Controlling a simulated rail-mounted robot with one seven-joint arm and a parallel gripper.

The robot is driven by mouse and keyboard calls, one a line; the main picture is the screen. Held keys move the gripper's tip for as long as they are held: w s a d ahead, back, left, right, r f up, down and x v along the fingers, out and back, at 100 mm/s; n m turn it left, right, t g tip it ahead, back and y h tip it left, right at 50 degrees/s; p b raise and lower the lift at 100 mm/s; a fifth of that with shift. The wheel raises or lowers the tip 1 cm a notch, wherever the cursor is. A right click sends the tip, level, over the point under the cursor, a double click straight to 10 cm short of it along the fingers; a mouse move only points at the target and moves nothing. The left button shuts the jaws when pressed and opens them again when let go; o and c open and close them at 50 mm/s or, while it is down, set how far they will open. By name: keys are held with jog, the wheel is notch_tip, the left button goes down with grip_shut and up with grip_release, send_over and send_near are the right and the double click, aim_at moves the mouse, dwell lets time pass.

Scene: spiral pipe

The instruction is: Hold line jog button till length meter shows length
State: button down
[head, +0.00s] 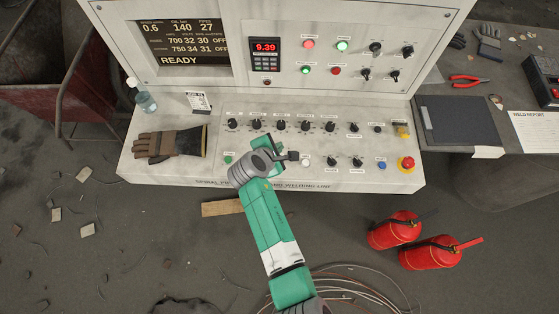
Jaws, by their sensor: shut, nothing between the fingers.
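The length meter (265,47) is a dark unit with a red display reading 9.39, on the upright panel. The lower sloping console (215,176) carries knobs and buttons. A white button (306,161) sits just right of my gripper (292,156), which is shut and empty over the front part of the console. A green button (228,160) is to its left and a blue button (381,165) to its right. The labels are too small to read, so I cannot tell which is line jog. My wrist hides part of the lower row; contact with any button cannot be told.
A screen (183,42) reads READY. A red emergency stop (407,164) is at the console's right end. Fire extinguishers (395,230) are on the floor.

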notch_tip(320, 180, down, 7)
jog(key=b, duration=0.6)
jog(key=shift+f, duration=0.2)
jog(key=shift+f+b, duration=0.3)
jog(key=shift+f, duration=0.1)
dwell(1.1)
jog(key=shift+f, duration=0.3)
jog(key=shift+f+b, duration=0.3)
jog(key=shift+f, duration=0.1)
dwell(4.7)
